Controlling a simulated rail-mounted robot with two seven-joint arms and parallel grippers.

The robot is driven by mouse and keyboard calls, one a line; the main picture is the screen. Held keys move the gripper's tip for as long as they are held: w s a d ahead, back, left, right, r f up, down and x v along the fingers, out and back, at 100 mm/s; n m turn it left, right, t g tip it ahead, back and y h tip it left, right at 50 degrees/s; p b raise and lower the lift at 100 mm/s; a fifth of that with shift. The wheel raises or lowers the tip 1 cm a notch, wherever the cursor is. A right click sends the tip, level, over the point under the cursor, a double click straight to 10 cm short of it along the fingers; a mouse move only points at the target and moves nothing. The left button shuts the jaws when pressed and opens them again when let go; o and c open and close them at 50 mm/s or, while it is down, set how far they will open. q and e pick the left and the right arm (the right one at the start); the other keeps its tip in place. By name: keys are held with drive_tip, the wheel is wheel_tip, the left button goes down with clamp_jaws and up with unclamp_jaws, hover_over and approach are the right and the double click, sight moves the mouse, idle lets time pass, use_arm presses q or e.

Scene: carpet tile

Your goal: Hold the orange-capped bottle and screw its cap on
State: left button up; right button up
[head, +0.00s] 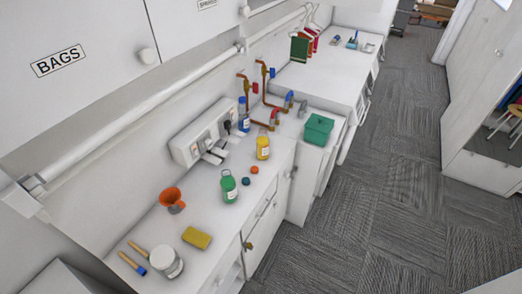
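A small orange cap (254,170) lies loose on the white counter. A small dark teal cap (246,181) lies just in front of it. A green bottle with a white label (229,188) stands upright to their left. A yellow bottle with a label (263,147) stands upright behind them. A blue bottle with a label (243,117) stands further back by the wall. No bottle clearly wears an orange cap, and I cannot tell which one the loose orange cap fits. Neither of my grippers is in view.
On the counter are an orange funnel (172,199), a yellow sponge (197,238), a white-lidded jar (167,262) and brushes (132,263). A socket box with plugs (203,138) juts from the wall. Copper pipes and a green box (318,129) are beyond. The carpeted floor is clear.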

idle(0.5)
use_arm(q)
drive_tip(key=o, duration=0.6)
